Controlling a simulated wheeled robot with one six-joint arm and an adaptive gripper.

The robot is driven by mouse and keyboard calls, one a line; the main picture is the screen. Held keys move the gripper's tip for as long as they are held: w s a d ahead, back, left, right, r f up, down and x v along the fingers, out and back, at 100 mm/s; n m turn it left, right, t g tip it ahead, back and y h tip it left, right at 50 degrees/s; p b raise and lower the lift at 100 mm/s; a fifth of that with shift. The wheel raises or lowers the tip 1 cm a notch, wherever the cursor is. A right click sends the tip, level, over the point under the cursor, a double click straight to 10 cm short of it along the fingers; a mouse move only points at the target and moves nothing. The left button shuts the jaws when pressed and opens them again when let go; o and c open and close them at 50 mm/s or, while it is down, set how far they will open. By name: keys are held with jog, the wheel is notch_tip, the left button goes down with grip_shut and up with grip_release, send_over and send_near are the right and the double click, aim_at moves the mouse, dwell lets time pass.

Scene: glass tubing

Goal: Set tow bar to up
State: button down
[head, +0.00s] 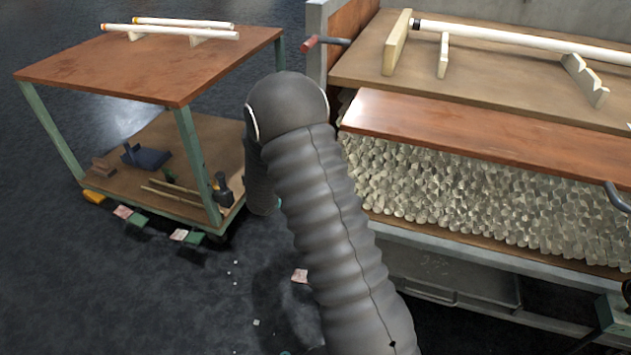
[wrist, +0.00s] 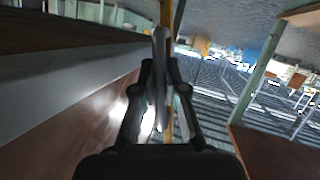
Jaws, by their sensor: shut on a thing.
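In the wrist view, my gripper (wrist: 163,90) is shut on a slim grey bar (wrist: 160,48), which I take to be the tow bar. The bar stands roughly upright in the picture between the two dark fingers. Its lower end and where it is attached cannot be made out. In the head view my arm hides the gripper and the bar, so I cannot tell the bar's angle there.
A green-legged cart (head: 150,68) with a brown top and white tubes stands at left. A workbench (head: 375,70) with wooden supports, a long glass tube (head: 520,40) and a red-handled lever (head: 312,43) is at right. Dark floor (head: 190,300) lies open at front left.

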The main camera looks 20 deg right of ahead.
jog(key=shift+s+d+r+m, duration=0.1)
jog(key=shift+s+d+m, duration=0.2)
jog(key=shift+d, duration=0.15)
jog(key=c, duration=1.2)
grip_release()
jog(key=shift+a, duration=0.1)
jog(key=shift+a+y, duration=0.1)
jog(key=shift+y, duration=0.2)
jog(key=v, duration=1.1)
jog(key=shift+s+a, duration=0.25)
jog(key=shift+a, duration=0.05)
jog(key=shift+c, duration=0.2)
